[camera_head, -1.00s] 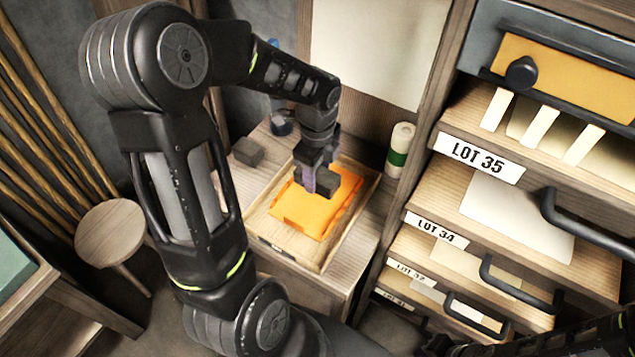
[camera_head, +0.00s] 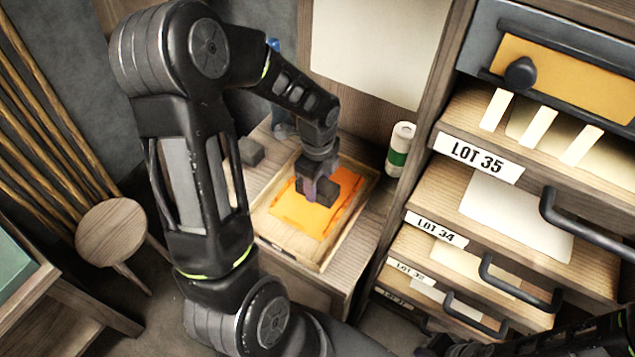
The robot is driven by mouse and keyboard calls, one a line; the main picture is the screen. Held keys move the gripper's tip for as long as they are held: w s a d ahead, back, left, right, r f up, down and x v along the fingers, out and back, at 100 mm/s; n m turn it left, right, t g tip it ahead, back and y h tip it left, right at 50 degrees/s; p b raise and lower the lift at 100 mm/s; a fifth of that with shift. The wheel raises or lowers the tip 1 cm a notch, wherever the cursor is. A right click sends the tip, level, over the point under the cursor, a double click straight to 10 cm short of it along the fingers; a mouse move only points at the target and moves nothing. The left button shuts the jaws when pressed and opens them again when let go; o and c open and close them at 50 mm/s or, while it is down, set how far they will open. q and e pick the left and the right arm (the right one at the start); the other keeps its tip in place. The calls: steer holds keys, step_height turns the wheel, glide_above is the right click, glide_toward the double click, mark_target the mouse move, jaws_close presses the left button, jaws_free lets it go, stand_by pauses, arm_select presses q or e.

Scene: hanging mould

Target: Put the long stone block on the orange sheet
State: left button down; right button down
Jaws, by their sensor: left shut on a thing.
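The long stone block (camera_head: 325,193) is dark grey and is held at my left gripper (camera_head: 314,188). The gripper is shut on it, pointing down over the orange sheet (camera_head: 305,217). The sheet lies flat in a shallow wooden tray (camera_head: 270,229) on a wooden cabinet top. The block appears low over the sheet; I cannot tell whether it touches it. The gripper hides part of the block and sheet. Part of my right arm shows at the bottom right corner, but its gripper cannot be made out.
Another dark grey block (camera_head: 250,151) lies left of the tray at the back. Drawers with dark handles (camera_head: 520,285) stand to the right. A round stool (camera_head: 111,230) is at left.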

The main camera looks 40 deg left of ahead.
mark_target(318, 183)
arm_select(q)
steer(key=shift+f, duration=0.2)
steer(key=c, duration=0.7)
jaws_free()
steer(key=shift+r, duration=0.1)
step_height(318, 183, up, 12)
steer(key=shift+r, duration=0.15)
steer(key=shift+s, duration=0.1)
stand_by(0.3)
